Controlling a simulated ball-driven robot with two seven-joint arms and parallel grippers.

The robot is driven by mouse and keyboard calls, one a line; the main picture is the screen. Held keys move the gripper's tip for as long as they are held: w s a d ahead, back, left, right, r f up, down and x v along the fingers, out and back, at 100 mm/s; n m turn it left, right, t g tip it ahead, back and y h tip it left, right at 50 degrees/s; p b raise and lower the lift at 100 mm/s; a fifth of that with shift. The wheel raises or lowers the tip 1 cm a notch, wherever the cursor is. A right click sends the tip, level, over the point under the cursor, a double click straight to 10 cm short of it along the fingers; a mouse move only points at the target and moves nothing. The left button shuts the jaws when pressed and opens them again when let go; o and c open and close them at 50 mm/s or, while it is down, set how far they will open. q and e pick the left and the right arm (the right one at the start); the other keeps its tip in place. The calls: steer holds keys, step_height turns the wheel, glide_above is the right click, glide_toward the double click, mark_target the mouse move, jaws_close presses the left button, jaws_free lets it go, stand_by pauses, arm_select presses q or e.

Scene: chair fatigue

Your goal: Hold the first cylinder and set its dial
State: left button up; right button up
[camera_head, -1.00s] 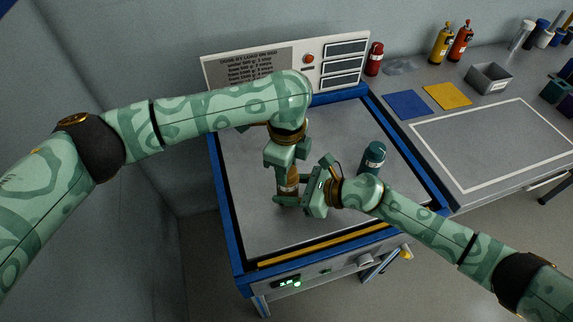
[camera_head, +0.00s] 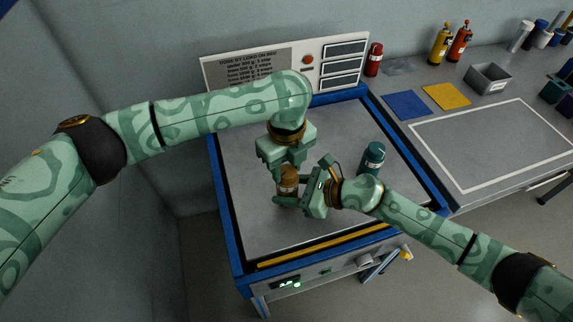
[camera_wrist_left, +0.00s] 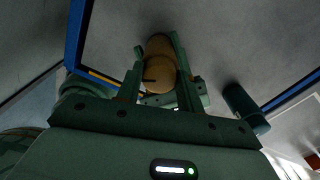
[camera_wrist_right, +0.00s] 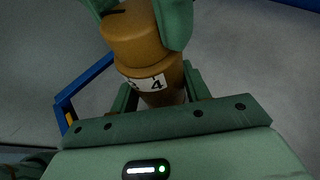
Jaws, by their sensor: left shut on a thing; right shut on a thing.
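The brown cylinder (camera_head: 288,182) stands upright on the grey tabletop. Its side carries a white label with a 4 and a partly hidden numeral in the right wrist view (camera_wrist_right: 143,82). Its round dial top (camera_wrist_left: 160,72) bears a short dark mark. My left gripper (camera_head: 287,167) comes from above and is shut on the dial, one finger on each side. My right gripper (camera_head: 299,190) comes from the right and is shut on the cylinder's lower body. The lower part is hidden behind my right gripper in the right wrist view.
A teal cylinder (camera_head: 373,158) stands right of my right gripper on the same blue-edged table (camera_head: 228,218). A panel (camera_head: 246,70) with text and a red button stands behind.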

mark_target(286, 169)
arm_select(q)
steer(key=shift+w+a, duration=0.15)
arm_select(e)
steer(key=shift+s+f, duration=0.1)
arm_select(q)
steer(key=o, duration=1)
steer(key=shift+r, duration=0.1)
step_height(286, 169, up, 12)
arm_select(e)
steer(key=o, duration=1.3)
